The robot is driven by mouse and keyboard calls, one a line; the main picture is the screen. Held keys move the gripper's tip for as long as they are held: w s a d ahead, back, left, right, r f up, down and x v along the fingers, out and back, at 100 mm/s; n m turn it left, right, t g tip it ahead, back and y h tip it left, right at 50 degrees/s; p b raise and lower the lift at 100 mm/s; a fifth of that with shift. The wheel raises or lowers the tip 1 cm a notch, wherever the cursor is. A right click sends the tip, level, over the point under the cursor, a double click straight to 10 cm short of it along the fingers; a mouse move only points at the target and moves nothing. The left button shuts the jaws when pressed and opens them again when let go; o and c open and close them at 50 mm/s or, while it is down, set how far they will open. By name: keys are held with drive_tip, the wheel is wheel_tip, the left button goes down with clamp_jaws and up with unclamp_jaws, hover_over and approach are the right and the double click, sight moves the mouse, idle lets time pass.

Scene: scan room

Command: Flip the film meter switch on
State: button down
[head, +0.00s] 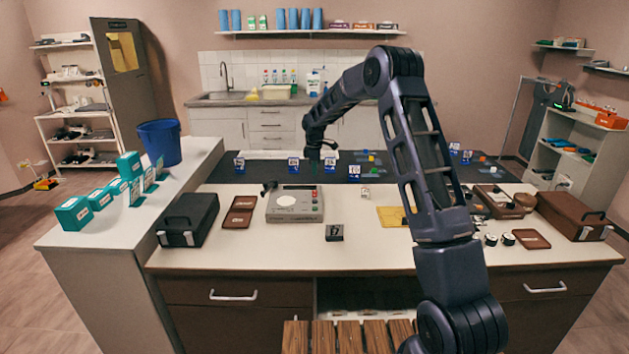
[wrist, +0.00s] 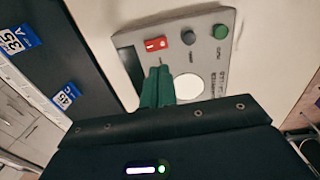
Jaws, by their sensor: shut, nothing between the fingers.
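The film meter (head: 294,204) is a pale grey box with a white round disc, standing on the near worktop left of centre. In the wrist view its panel (wrist: 208,63) carries a red rocker switch (wrist: 156,43), a dark grey knob (wrist: 188,38) and a green button (wrist: 221,31). The wrist view does not clearly tell which way the rocker is tipped. My gripper (wrist: 160,70) has green fingers that are shut together and empty. They point at the panel just below the red switch in the picture. I cannot tell whether they touch it.
A black case (head: 188,219) and a brown tray (head: 239,211) lie left of the meter. A small dark block (head: 334,233) stands in front of it. Blue number markers (head: 294,164) stand on the dark strip behind. The worktop front is mostly clear.

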sight(315, 191)
drive_tip(key=shift+s+r, duration=0.15)
drive_tip(key=shift+r, duration=0.8)
drive_tip(key=shift+s+r, duration=0.1)
drive_tip(key=shift+r, duration=0.85)
drive_tip(key=shift+w, duration=0.1)
drive_tip(key=shift+w+d+r, duration=0.1)
drive_tip(key=shift+w, duration=0.5)
drive_tip(key=f, duration=0.4)
drive_tip(key=w+f, duration=0.1)
drive_tip(key=f, duration=0.4)
drive_tip(key=w+f, duration=0.1)
drive_tip(key=f, duration=0.4)
